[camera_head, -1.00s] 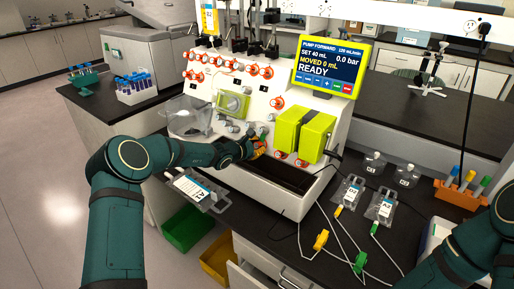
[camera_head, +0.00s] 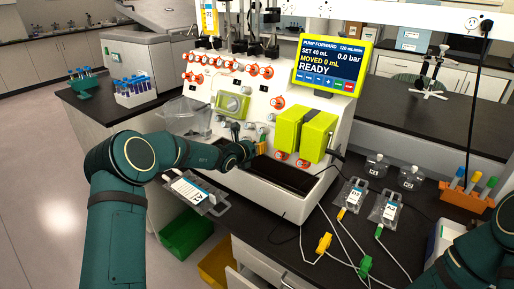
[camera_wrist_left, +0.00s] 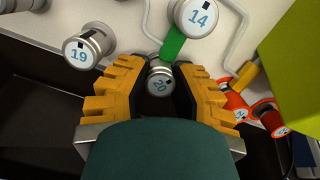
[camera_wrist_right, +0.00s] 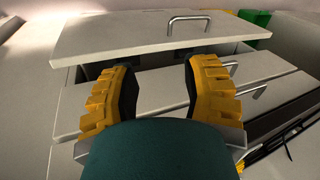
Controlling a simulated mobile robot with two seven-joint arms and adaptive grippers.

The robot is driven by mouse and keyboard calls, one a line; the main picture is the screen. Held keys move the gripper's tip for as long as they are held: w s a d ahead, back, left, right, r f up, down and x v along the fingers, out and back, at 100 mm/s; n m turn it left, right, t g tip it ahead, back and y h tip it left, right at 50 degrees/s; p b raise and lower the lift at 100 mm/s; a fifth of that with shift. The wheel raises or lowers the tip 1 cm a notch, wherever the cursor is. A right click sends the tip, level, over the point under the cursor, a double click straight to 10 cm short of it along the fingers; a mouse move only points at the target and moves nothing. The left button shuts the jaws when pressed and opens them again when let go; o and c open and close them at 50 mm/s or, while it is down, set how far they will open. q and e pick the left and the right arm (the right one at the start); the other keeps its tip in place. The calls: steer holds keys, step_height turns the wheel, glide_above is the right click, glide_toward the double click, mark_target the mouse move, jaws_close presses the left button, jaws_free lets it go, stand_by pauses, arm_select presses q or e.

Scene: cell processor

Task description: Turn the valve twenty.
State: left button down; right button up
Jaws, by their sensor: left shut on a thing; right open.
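Valve twenty (camera_wrist_left: 160,84) is a small silver round knob marked 20, between the yellow fingers of my left gripper (camera_wrist_left: 158,88) in the left wrist view. That gripper is shut on it, with a finger on each side. In the head view my left arm reaches to the lower front of the white cell processor (camera_head: 258,110), and its gripper is mostly hidden behind the arm. My right gripper (camera_wrist_right: 158,88) is open and empty in the right wrist view, above cabinet drawers.
Valve 19 (camera_wrist_left: 88,46) and valve 14 (camera_wrist_left: 198,15) sit close to valve twenty. A green clip (camera_wrist_left: 173,43) lies just above it. Red-orange valves (camera_wrist_left: 268,118) are to the right. The screen (camera_head: 332,66) reads READY. Bags (camera_head: 386,207) and tubing lie on the black bench.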

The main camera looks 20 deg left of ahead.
arm_select(q)
steer(key=n, duration=0.3)
steer(key=shift+r, duration=0.3)
steer(key=shift+n+y+p, duration=0.4)
steer(key=shift+n+p, duration=0.6)
steer(key=shift+n, duration=1.1)
steer(key=shift+w, duration=0.1)
steer(key=c, duration=0.9)
jaws_free()
steer(key=shift+o, duration=0.8)
steer(key=shift+f, duration=0.15)
